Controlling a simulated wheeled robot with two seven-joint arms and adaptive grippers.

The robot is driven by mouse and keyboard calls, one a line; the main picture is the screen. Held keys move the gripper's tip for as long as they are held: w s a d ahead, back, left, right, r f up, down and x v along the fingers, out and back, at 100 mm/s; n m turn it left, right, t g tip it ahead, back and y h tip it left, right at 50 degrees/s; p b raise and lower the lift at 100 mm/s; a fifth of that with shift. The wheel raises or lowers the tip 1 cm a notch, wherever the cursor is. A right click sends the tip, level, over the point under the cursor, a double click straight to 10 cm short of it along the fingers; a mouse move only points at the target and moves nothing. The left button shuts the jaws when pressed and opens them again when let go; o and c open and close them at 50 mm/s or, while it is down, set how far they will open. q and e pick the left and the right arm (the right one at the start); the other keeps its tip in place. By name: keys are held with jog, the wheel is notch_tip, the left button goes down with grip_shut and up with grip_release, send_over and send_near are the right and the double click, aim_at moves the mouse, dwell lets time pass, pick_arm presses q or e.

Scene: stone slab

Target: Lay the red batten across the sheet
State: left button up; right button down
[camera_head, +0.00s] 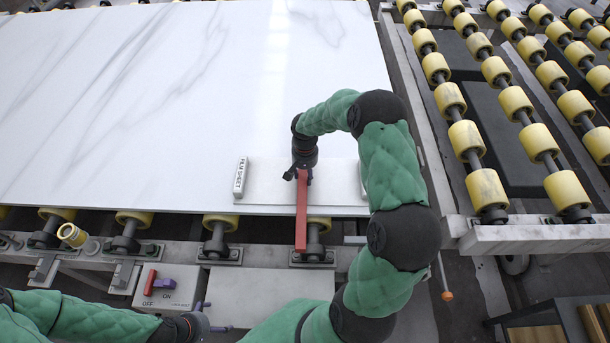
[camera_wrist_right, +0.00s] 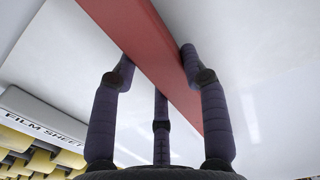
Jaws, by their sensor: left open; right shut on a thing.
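The red batten (camera_head: 301,218) is held in my right gripper (camera_head: 300,174). In the head view it points towards me, its near end past the slab's front edge; its height above the slab is unclear. In the right wrist view the batten (camera_wrist_right: 150,40) runs diagonally between my fingers (camera_wrist_right: 158,62). The pale sheet (camera_head: 275,192) lies on the slab's front right part, under my right gripper. A white block labelled FILM SHEET (camera_head: 240,177) stands at its left end; a similar block (camera_head: 362,180) shows at its right, partly hidden by my arm. My left gripper (camera_head: 204,319) is open and empty at the bottom.
The white marbled slab (camera_head: 130,100) rests on yellow rollers. A loose yellow ring (camera_head: 72,235) lies at the left. Roller tracks (camera_head: 485,190) run along the right. The slab's left is clear.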

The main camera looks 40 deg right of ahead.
aim_at(305, 174)
pick_arm(q)
jog(key=shift+f, duration=0.1)
pick_arm(e)
jog(key=shift+f, duration=0.2)
pick_arm(q)
jog(key=shift+f, duration=0.1)
pick_arm(e)
jog(key=c, duration=1.1)
grip_release()
jog(key=shift+f, duration=0.1)
jog(key=o, duration=0.5)
jog(key=shift+c, duration=0.2)
pick_arm(q)
jog(key=shift+r, duration=0.2)
pick_arm(e)
jog(key=shift+r, duration=0.2)
pick_arm(q)
notch_tip(305, 174, up, 2)
jog(key=p, duration=0.2)
jog(key=shift+r+p, duration=0.2)
jog(key=shift+p, duration=0.1)
pick_arm(e)
notch_tip(305, 174, up, 12)
